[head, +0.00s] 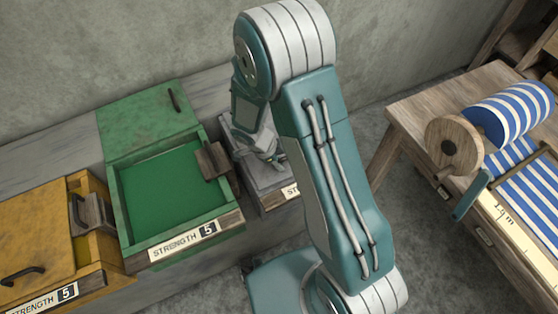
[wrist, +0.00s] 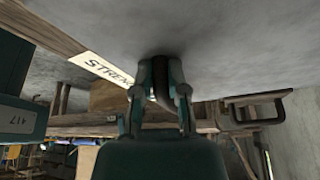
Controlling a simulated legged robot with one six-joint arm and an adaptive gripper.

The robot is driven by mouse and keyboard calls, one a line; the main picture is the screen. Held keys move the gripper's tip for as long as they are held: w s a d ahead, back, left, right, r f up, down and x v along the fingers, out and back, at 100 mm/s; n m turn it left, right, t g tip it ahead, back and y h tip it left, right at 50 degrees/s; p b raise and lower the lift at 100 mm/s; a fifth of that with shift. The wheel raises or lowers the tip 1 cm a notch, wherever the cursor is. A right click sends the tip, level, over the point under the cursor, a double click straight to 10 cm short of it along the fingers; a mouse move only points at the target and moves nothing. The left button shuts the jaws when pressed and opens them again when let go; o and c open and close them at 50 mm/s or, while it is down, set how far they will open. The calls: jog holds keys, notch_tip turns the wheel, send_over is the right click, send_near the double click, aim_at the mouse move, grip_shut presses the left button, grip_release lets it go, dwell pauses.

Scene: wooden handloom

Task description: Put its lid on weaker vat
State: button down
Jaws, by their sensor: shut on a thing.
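The green vat (head: 165,187) stands open in the head view, its green inside showing, with a "STRENGTH 5" label on its front. Its green lid (head: 140,125), with a dark handle, lies behind the opening. The yellow vat (head: 100,260) at the left also reads 5; its yellow lid (head: 30,240) covers much of its top. The grey vat (head: 283,199) is partly behind my arm, its number hidden. My gripper (wrist: 160,88) is at the grey vat, shut on a dark handle (wrist: 160,98) against a grey surface (wrist: 225,45), apparently the grey lid. I cannot tell how that lid sits.
Wooden blocks with handles stick out beside the yellow vat (head: 92,212) and the green vat (head: 212,160). A wooden loom (head: 425,100) with blue-striped cloth (head: 510,115) stands at the right. Bare grey floor (head: 375,125) lies between.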

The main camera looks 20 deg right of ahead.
jog(key=shift+a+r, duration=0.1)
jog(key=shift+r, duration=0.1)
dwell(0.5)
jog(key=c, duration=0.6)
grip_release()
jog(key=v, duration=1.2)
jog(key=s+d+r+n+t+y, duration=0.1)
jog(key=s+d+r+n+t, duration=0.1)
jog(key=s+r+n, duration=0.3)
jog(key=s+d+r+n+t+y, duration=0.2)
jog(key=s+d+r+n, duration=0.1)
jog(key=s+r+n, duration=0.3)
jog(key=s+d+r+n+t+y, duration=0.1)
jog(key=s+d+r+n+t, duration=0.1)
jog(key=s+r+n, duration=0.3)
jog(key=shift+s+d+r+n+y, duration=0.1)
jog(key=shift+s+r+n+y, duration=0.05)
jog(key=shift+r+n, duration=1.05)
jog(key=shift+s+d+r+n+y, duration=0.15)
jog(key=shift+r+n, duration=0.65)
jog(key=shift+r, duration=0.75)
